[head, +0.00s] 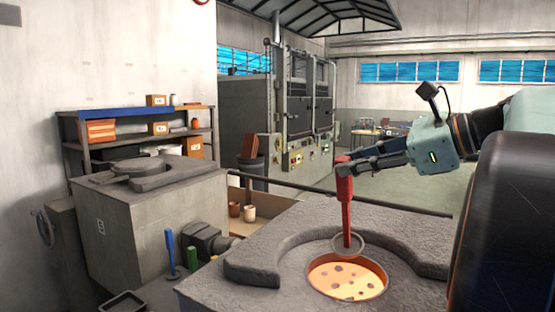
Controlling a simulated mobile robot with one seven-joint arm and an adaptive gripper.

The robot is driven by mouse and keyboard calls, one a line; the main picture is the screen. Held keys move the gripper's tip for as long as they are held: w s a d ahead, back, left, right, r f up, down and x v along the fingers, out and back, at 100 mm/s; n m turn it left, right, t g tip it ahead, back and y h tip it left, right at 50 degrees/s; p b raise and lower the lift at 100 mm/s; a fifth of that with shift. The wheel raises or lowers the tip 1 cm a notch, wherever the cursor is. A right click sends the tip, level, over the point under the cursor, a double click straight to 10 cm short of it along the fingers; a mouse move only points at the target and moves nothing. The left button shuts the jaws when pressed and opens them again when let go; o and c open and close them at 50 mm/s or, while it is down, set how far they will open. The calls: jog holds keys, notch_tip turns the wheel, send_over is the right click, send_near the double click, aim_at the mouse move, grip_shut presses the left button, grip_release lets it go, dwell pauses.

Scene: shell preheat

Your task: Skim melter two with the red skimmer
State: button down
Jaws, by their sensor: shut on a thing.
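The red skimmer (345,200) hangs upright from my gripper (348,165), which is shut on the upper part of its handle. Its round ring-like head (348,244) is at or just above the far part of the melter opening. The nearer melter (230,296) has a rough grey top with a raised curved rim. Its round opening shows glowing orange melt (340,283) with several dark patches on the surface. I cannot tell whether the skimmer head touches the melt. Which melter is number two is not readable on this nearer one.
Another grey melter (150,228) with a lid on top stands at the left. A blue-handled tool (170,250) and a green object (191,257) stand between the two. A dark tray (122,303) lies front left. A rail (330,194) runs behind the nearer melter.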

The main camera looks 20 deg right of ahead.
aim_at(352, 188)
jog(key=shift+f+b, duration=2.55)
jog(key=shift+b, duration=0.15)
notch_tip(352, 188, down, 6)
jog(key=b, duration=0.2)
jog(key=shift+r+b, duration=0.1)
jog(key=shift+b, duration=0.3)
jog(key=shift+s+a, duration=0.1)
jog(key=shift+s, duration=0.05)
